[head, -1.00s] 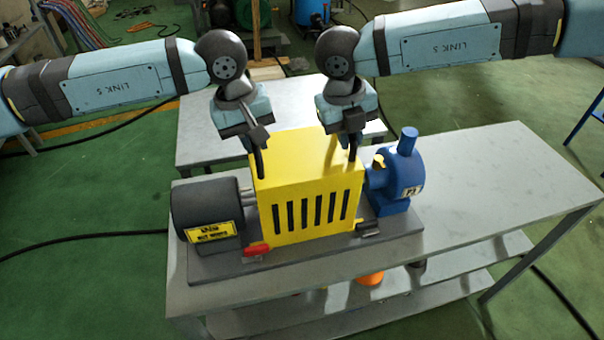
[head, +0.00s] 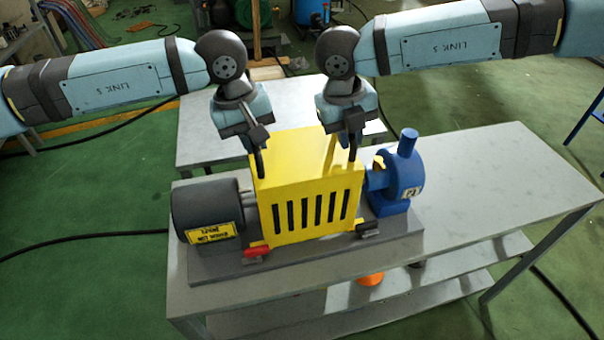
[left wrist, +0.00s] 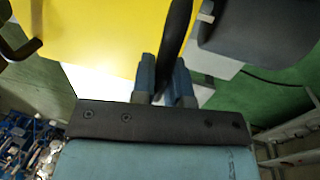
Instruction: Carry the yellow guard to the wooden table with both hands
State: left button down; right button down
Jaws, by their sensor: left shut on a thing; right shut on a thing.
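The yellow guard (head: 310,205), a box with a slotted front, sits over the middle of the pump set, between the black motor (head: 205,210) and the blue pump (head: 398,180). My left gripper (head: 257,140) is shut on a dark handle at the guard's left side. My right gripper (head: 353,135) is shut on the handle at its right side. The left wrist view shows the left fingers (left wrist: 167,82) around the black handle (left wrist: 176,40) beside the yellow face. Whether the guard's bottom touches the base is unclear. No wooden table is clearly identifiable.
The dark base plate (head: 210,268) stands on a grey metal table (head: 500,180), bare on its right. A red clamp (head: 256,252) and a black clamp (head: 368,229) lie at the guard's front corners. Another grey table (head: 205,125) is behind. An orange object (head: 370,279) is on the lower shelf.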

notch_tip(320, 180, up, 20)
jog(key=p, duration=1.9)
jog(key=shift+a+f, duration=0.1)
